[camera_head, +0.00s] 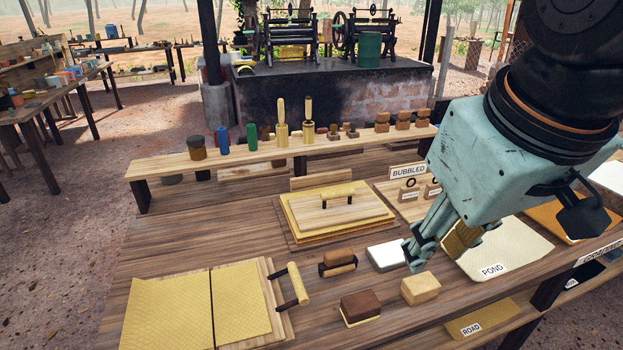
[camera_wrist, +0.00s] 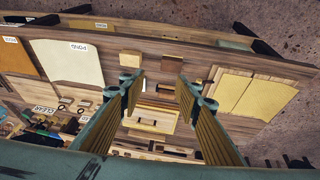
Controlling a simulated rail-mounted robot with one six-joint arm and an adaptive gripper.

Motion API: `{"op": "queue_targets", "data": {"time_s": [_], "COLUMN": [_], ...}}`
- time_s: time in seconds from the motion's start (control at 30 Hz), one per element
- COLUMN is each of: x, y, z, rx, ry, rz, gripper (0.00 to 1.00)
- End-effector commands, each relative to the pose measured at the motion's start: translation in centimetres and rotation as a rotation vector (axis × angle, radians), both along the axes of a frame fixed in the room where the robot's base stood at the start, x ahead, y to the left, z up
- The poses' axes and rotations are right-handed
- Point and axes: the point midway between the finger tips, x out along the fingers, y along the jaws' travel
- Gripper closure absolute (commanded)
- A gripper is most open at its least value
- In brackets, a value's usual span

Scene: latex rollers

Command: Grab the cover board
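A flat wooden board with a pale yellow bar handle (camera_head: 338,191), which looks like the cover board (camera_head: 350,213), lies on yellow sheets and a lower board in the middle of the table. In the wrist view the board (camera_wrist: 152,126) shows between and beyond my fingers. My gripper (camera_head: 437,245) is above the right part of the table, to the right of the board and apart from it. Its two ribbed yellowish finger pads are spread wide with nothing between them; the opening also shows in the wrist view (camera_wrist: 163,90).
A white block (camera_head: 385,256), a tan block (camera_head: 420,288), a brown-topped block (camera_head: 360,306) and a brown roller-like tool (camera_head: 338,262) lie in front of the board. A raised shelf (camera_head: 240,165) with jars and stamps runs behind. Yellow sheets (camera_head: 165,312) lie at front left.

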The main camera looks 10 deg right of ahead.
Motion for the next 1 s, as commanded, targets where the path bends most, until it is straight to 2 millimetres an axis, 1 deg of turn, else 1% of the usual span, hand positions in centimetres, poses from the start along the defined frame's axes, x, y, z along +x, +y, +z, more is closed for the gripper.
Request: {"op": "queue_targets", "data": {"time_s": [0.03, 0.1, 0.43, 0.67, 1.0], "x": [1.0, 2.5, 9.4, 14.2, 20.9], "y": [-0.3, -0.6, -2.1, -2.9, -3.6], "z": [0.3, 0.5, 1.0, 1.0, 0.1], "rx": [-0.015, -0.036, -0.142, -0.212, -0.307], "ry": [0.0, -0.006, -0.024, -0.036, -0.05], "rz": [0.019, 0.052, 0.214, 0.332, 0.514], "gripper": [0.7, 0.7, 0.7, 0.7, 0.7]}}
